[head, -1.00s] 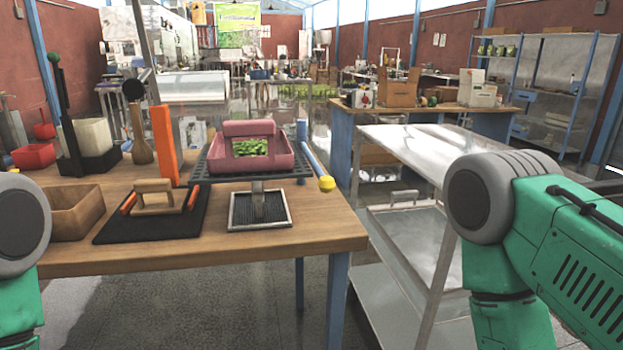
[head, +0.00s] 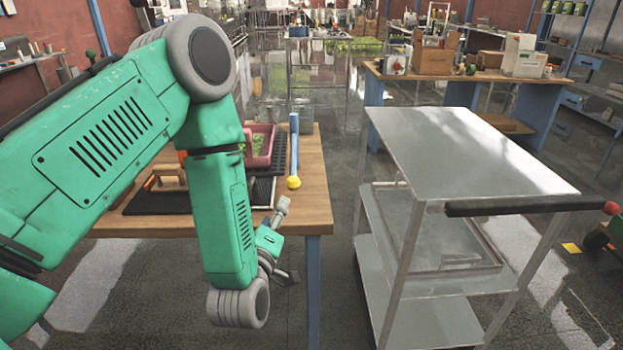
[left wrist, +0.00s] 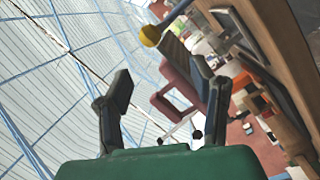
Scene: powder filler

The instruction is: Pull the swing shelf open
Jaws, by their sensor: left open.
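The swing shelf (head: 263,189) is a black perforated platform above the wooden table. A pink bin (head: 262,146) with green contents stands on it. A blue bar (head: 295,145) with a yellow knob (head: 293,183) runs along its right side. My left arm covers much of the shelf in the head view. My left gripper (head: 286,242) is open and empty near the table's front right corner, nearer to me than the yellow knob and apart from it. In the left wrist view, the yellow knob (left wrist: 150,36) and shelf (left wrist: 177,48) show beyond the open fingers (left wrist: 161,75).
The wooden table (head: 318,200) has a black mat (head: 150,203) at its left. A grey metal cart (head: 465,150) with a black handle (head: 530,205) stands to the right. Floor shows between table and cart. A blue-legged workbench (head: 440,82) stands behind.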

